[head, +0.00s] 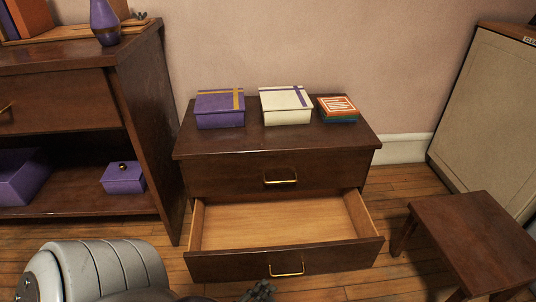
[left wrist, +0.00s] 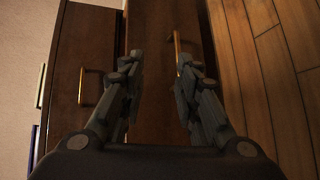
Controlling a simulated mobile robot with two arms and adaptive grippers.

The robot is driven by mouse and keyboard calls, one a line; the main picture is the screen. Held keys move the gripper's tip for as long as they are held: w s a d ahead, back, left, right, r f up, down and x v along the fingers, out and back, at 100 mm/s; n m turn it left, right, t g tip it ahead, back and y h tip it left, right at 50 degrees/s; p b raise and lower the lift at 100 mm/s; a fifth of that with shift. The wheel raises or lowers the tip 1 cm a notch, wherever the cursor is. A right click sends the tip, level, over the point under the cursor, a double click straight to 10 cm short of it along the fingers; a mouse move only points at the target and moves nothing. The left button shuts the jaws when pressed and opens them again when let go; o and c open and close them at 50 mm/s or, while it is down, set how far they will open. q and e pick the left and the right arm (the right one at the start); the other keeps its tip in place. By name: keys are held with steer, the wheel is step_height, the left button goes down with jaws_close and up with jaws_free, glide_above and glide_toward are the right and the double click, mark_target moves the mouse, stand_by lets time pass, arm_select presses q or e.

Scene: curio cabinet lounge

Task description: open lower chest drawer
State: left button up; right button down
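The dark wood chest (head: 275,140) stands against the wall. Its lower drawer (head: 230,265) is pulled well out, and its pale interior is empty. The lower drawer's brass handle (head: 287,268) is on its front and also shows in the left wrist view (left wrist: 177,50). The upper drawer (head: 235,177) is shut, with its own brass handle (head: 281,178). My left gripper (head: 259,290) is just in front of the lower drawer, near its handle. In the left wrist view its fingers (left wrist: 158,68) are spread apart with nothing gripped; the handle appears beside the right-hand finger. My right gripper is out of view.
A dark shelf unit (head: 145,120) stands left. A low wooden table (head: 475,240) is at the right, with some bare floor between it and the drawer.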

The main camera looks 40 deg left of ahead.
arm_select(q)
steer(key=shift+v, duration=0.95)
steer(key=shift+f, duration=0.15)
steer(key=shift+p, duration=0.45)
